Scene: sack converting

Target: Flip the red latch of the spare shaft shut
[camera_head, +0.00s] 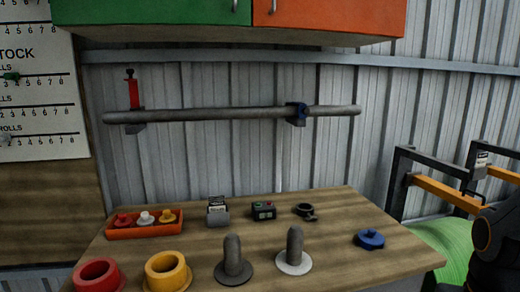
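The spare shaft (220,114) is a long dark bar lying level across the corrugated wall above the table. At its left end the red latch (133,94) stands upright, with a dark knob at its top. A dark bracket shows below the shaft there. A blue latch (299,111) sits close around the shaft near its right end. My gripper is not in view; only a dark part of my arm with an orange ring shows at the right edge, well away from the red latch.
A wooden table (345,235) below holds an orange tray (120,232), red (98,275) and yellow (167,271) rings, two grey posts, small devices and a blue knobbed disc (370,239). Green and orange cabinets (330,18) hang above. A black and orange frame stands right.

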